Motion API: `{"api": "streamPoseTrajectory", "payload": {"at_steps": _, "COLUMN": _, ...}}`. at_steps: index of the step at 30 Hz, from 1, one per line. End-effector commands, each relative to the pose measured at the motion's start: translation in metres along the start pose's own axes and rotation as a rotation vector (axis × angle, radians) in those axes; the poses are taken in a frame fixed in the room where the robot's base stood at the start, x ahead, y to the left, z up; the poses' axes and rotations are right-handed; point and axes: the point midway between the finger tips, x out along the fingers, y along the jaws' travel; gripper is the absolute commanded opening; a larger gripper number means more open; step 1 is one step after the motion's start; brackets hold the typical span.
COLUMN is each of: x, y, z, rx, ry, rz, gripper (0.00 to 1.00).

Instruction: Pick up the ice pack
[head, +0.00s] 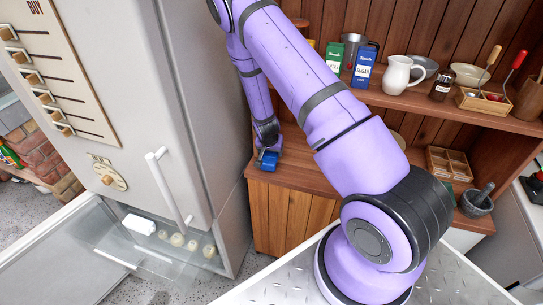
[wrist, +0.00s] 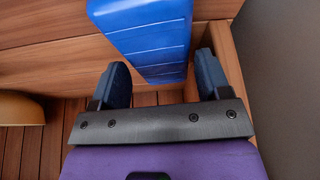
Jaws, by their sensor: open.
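A blue ice pack (wrist: 148,40) with ridges across it shows at the top of the wrist view, ahead of my gripper. In the head view the blue ice pack (head: 267,160) is small, at the left front of the wooden counter. My gripper (wrist: 163,78) is open, with one dark finger on each side of the pack's near end. The pack's near end reaches between the fingers, with a gap visible on the right. In the head view my gripper (head: 266,145) is right at the pack and partly covers it.
The grey fridge (head: 190,110) stands close on the left, with a drawer open below. The wooden counter (head: 310,178) holds a compartment box (head: 450,163) and a mortar (head: 477,200). The shelf above carries a white jug (head: 398,75) and several packages and tools.

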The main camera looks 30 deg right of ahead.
Motion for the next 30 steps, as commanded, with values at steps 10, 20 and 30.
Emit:
{"api": "streamPoseTrajectory", "payload": {"at_steps": 10, "x": 0.025, "y": 0.0, "z": 0.0, "rx": 0.0, "ry": -0.001, "rz": -0.001, "gripper": 0.7}}
{"api": "streamPoseTrajectory", "payload": {"at_steps": 20, "x": 0.025, "y": 0.0, "z": 0.0, "rx": 0.0, "ry": -0.001, "rz": -0.001, "gripper": 0.29}}
{"api": "streamPoseTrajectory", "payload": {"at_steps": 30, "x": 0.022, "y": 0.0, "z": -0.002, "rx": 0.001, "ry": 0.0, "rz": -0.001, "gripper": 0.29}}
